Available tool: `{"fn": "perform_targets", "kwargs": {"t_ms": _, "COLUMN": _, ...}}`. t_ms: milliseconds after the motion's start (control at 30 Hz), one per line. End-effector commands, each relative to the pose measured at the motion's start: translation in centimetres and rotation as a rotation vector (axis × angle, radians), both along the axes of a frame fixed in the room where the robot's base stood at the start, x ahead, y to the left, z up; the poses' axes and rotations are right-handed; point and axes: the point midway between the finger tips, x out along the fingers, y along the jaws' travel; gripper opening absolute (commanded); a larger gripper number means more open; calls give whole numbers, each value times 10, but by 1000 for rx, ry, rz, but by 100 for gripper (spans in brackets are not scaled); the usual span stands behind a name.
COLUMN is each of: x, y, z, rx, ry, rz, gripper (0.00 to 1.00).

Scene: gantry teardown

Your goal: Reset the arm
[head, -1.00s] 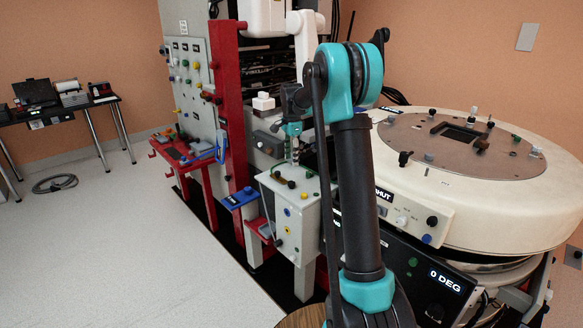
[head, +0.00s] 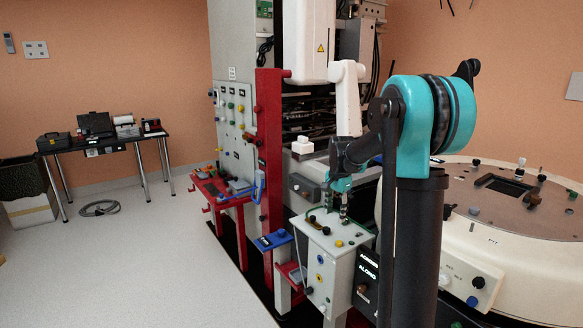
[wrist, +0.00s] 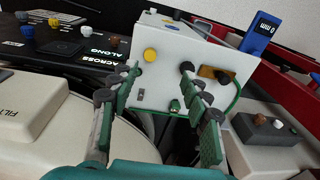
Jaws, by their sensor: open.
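My gripper (head: 337,208) hangs from my teal and black arm, pointing down above the top of a light grey control box (head: 322,262). In the wrist view my gripper (wrist: 161,74) shows two green and grey fingers spread apart with nothing between them. Whether either finger touches the panel cannot be told. My arm's elbow bends high at the right of the head view.
A red column (head: 270,160) and a white overhead unit (head: 310,40) stand close behind the gripper. A large cream round housing (head: 520,240) fills the right.

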Motion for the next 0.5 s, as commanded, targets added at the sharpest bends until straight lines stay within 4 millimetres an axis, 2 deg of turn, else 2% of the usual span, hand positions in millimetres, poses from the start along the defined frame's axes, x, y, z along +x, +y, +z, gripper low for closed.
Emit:
{"fn": "perform_targets", "kwargs": {"t_ms": 33, "x": -15, "y": -2, "z": -2, "rx": -3, "ry": -12, "rz": 38, "gripper": 47}}
{"fn": "perform_targets", "kwargs": {"t_ms": 500, "x": -142, "y": -15, "z": -31, "rx": -63, "ry": -127, "rz": 420, "gripper": 47}}
